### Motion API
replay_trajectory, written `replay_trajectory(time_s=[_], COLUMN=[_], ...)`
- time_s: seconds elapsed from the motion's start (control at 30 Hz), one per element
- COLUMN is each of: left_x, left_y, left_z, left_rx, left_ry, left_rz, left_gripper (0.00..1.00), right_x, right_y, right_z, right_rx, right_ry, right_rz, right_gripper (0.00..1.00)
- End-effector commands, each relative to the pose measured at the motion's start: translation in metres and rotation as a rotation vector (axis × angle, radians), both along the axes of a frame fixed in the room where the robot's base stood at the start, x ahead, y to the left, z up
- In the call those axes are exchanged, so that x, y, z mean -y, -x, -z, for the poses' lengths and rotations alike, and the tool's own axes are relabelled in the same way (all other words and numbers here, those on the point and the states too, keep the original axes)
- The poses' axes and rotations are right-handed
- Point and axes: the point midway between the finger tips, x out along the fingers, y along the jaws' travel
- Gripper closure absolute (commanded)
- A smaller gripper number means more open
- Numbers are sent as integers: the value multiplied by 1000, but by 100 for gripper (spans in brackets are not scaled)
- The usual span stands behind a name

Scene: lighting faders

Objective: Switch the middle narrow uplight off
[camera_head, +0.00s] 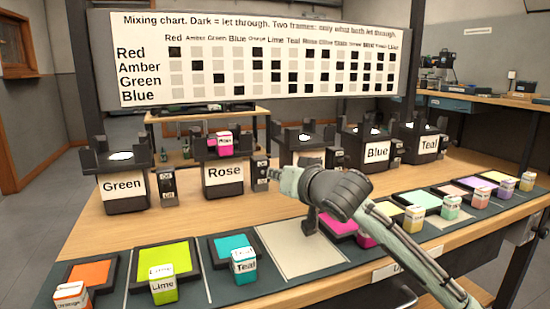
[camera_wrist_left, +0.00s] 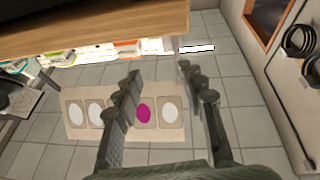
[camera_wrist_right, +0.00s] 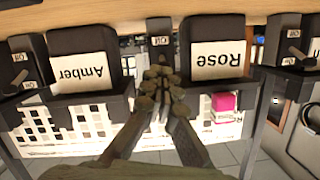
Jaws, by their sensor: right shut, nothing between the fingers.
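A row of black uplights stands on the bench: Green (camera_head: 124,187), Rose (camera_head: 223,175), one partly hidden behind my right arm (camera_head: 303,140), Blue (camera_head: 376,152) and Teal (camera_head: 428,143). The right wrist view shows the hidden one's label, Amber (camera_wrist_right: 82,70), upside down, beside Rose (camera_wrist_right: 218,62). A small switch box (camera_wrist_right: 159,30) stands between Rose and Amber; it also shows in the head view (camera_head: 261,173). My right gripper (camera_wrist_right: 160,82) is shut and empty, its tips close to this box; contact is unclear. My left gripper (camera_wrist_left: 160,88) is open and empty over the floor.
Another switch box (camera_wrist_right: 18,68) stands on Amber's other side. A pink block (camera_head: 224,144) sits on Rose. Coloured gels with labelled blocks line the front tray, and one slot (camera_head: 290,247) is bare. A mixing chart (camera_head: 260,60) hangs behind.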

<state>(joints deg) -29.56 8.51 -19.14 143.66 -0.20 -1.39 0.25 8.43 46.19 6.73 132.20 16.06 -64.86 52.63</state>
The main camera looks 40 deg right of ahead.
Motion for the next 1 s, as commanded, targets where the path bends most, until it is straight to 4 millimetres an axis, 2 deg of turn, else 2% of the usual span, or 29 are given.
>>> replay_trajectory(time_s=[0.13,0.3,0.5,0.7,1.0], left_x=[0,0,0,0,0], left_y=[0,0,0,0,0], left_z=[0,0,0,0,0], left_rx=[1,1,1,1,1], left_ry=[0,0,0,0,0], left_rz=[0,0,0,0,0], left_gripper=[60,60,60,60,60], right_x=[1,0,0,0,0], right_y=[-1,0,0,0,0], right_z=[-17,-52,-84,-98,-100], right_rx=[6,10,6,1,1], right_ry=[2,2,1,1,1], right_rz=[1,0,1,-1,0], right_gripper=[100,100,100,100,100])
